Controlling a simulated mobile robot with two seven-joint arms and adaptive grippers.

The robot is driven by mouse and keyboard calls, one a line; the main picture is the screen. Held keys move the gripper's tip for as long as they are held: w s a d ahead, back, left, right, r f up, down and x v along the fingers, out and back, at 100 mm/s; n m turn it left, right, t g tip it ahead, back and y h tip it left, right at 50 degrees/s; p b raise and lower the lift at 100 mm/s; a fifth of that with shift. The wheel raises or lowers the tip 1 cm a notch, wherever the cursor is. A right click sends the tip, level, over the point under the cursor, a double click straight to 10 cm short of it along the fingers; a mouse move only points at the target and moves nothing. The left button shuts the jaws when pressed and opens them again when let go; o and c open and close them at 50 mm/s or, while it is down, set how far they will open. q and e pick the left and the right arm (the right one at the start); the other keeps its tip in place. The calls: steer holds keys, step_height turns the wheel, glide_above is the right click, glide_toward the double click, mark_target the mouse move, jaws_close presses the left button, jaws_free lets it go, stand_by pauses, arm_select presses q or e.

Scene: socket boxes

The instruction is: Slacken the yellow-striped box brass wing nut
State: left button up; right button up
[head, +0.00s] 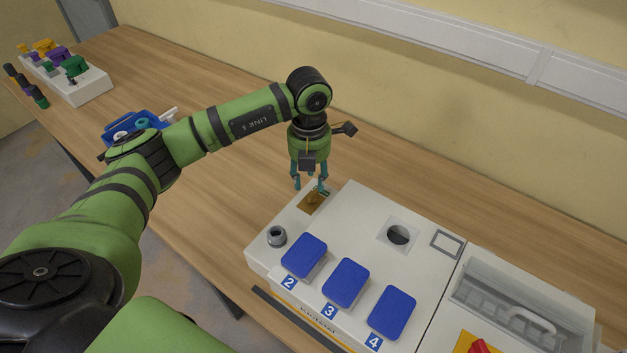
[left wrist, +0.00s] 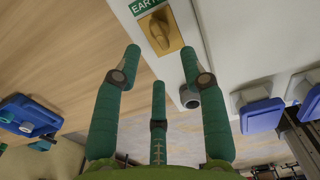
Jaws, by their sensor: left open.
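The brass wing nut (left wrist: 160,36) sits on a brass plate beside a green "EARTH" label in the left wrist view. In the head view the brass plate (head: 311,201) shows at the back left corner of the socket box (head: 355,215), partly covered by my fingers. A yellow stripe shows low on the box's front. My left gripper (head: 310,190) points down at the brass plate. Its fingers (left wrist: 160,65) are open, spread around the view of the wing nut and apart from it. My right gripper is not in view.
Several blue socket covers (head: 346,283) and a grey round fitting (head: 276,236) are on the box. A clear-lidded panel (head: 515,300) is at right. A blue tray (head: 133,127) and a white stand with coloured plugs (head: 82,88) are further left. Bare table lies between.

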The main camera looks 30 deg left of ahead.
mark_target(311, 192)
arm_select(q)
steer(key=f, duration=0.3)
steer(key=f+p, duration=0.1)
steer(key=shift+w+f, duration=0.25)
steer(key=shift+s+f, duration=0.1)
steer(key=shift+f, duration=0.05)
jaws_close()
